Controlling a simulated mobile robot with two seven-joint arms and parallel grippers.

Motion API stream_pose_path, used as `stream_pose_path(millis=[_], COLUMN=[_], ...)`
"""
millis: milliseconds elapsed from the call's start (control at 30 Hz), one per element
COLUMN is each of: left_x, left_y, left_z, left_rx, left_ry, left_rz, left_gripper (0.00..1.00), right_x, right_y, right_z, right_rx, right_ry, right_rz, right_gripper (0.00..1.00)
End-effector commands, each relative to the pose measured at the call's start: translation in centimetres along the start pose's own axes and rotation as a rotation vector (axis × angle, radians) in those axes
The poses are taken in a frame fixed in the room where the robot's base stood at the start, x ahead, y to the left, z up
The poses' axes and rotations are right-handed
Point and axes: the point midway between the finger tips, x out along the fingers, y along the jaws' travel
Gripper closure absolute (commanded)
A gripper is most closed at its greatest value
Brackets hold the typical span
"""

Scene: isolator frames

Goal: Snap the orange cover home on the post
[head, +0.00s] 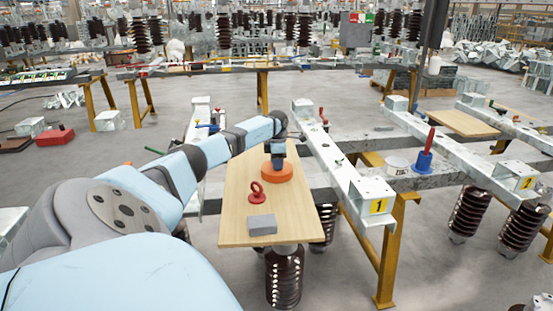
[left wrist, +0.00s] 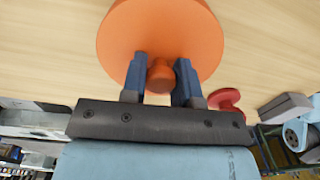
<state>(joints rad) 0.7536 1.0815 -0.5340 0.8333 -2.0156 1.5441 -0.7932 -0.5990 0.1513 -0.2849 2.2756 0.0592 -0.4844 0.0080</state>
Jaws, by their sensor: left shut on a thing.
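The orange cover (head: 277,173) is a round disc on the light wooden board in the head view. It fills the top of the left wrist view (left wrist: 150,25), with a small orange knob (left wrist: 160,77) on it. My left gripper (head: 277,158) points down over the cover, its fingers (left wrist: 160,68) on either side of the knob and shut on it. I cannot tell whether the cover touches the board. A red upright post in a blue base (head: 423,160) stands on the metal beam to the right; I cannot tell if it is the task's post. My right gripper is not in view.
Metal rails (head: 340,170) border the board's right side.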

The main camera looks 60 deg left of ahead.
Motion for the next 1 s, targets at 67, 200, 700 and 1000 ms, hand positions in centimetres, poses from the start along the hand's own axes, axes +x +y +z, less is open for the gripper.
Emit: stream_pose_path(millis=[67,200,700,1000], left_x=[-0.9,-2.2,-6.3,-6.7], left_y=[0.1,0.2,0.2,0.2], left_z=[0.0,0.0,-0.1,-0.1], left_rx=[-0.001,-0.002,-0.004,-0.004], left_ry=[-0.003,-0.005,-0.007,-0.007], left_rz=[0.003,0.005,0.007,0.007], left_gripper=[1.0,1.0,1.0,1.0], right_x=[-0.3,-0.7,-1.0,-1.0], right_y=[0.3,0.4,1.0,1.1], right_z=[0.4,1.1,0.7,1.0], right_rx=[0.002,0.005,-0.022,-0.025], right_ry=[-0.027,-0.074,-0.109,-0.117], right_rz=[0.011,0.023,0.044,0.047], right_gripper=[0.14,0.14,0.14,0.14])
